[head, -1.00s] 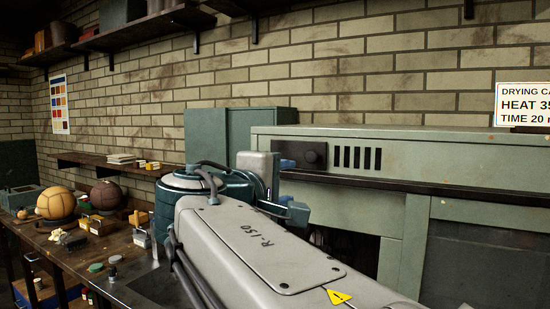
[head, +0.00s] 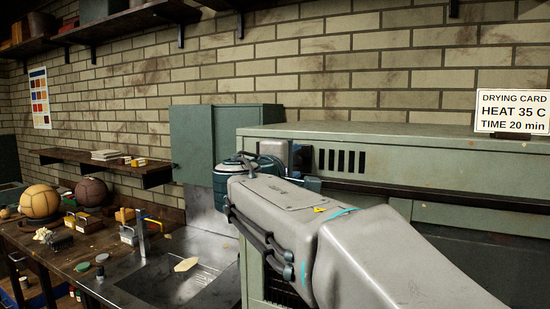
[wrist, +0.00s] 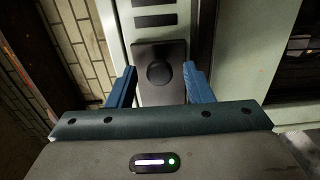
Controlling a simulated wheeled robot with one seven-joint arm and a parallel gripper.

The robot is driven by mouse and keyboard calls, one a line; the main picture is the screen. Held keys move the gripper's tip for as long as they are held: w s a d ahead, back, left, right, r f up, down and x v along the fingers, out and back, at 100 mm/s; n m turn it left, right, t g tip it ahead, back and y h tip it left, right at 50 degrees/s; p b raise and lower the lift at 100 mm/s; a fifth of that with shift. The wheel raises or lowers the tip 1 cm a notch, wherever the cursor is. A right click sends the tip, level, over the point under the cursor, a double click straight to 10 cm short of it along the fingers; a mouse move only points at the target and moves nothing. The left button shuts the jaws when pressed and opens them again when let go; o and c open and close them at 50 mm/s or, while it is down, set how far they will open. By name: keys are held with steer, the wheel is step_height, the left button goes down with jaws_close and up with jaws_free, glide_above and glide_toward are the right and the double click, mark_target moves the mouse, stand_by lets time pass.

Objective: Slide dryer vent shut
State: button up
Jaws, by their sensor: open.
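The dryer's vent slide is a dark plate with a round black knob (wrist: 158,74) in the wrist view. Slots show beyond the plate in the wrist view (wrist: 154,10), and several dark vent slots (head: 341,160) show uncovered on the dryer front (head: 395,163) in the head view. My gripper (wrist: 159,68) is open. Its two blue fingers stand on either side of the plate, with the knob between them. I cannot tell whether they touch it. In the head view my arm and gripper (head: 303,170) hide most of the plate and the knob.
A drying card (head: 512,111) stands on the dryer's top at right. A green cabinet (head: 215,140) is behind my arm. The bench at left holds leather balls (head: 40,201), small tools and a metal sheet. A wall shelf (head: 100,167) hangs above it.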

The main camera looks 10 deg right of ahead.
steer(key=shift+w+d, duration=0.1)
steer(key=shift+w, duration=0.05)
jaws_close()
steer(key=s+d+b, duration=0.1)
steer(key=s+d, duration=0.1)
steer(key=d, duration=0.1)
steer(key=s+d+b, duration=0.2)
steer(key=s+d, duration=0.1)
steer(key=d, duration=0.1)
steer(key=s+d+b, duration=0.1)
steer(key=s+d, duration=0.2)
steer(key=d, duration=0.1)
steer(key=shift+s+d+f+b, duration=0.1)
steer(key=shift+s+d+b, duration=0.15)
steer(key=shift+b, duration=0.1)
steer(key=shift+c, duration=0.8)
jaws_free()
steer(key=shift+d, duration=0.1)
steer(key=shift+o, duration=0.8)
steer(key=shift+s, duration=0.1)
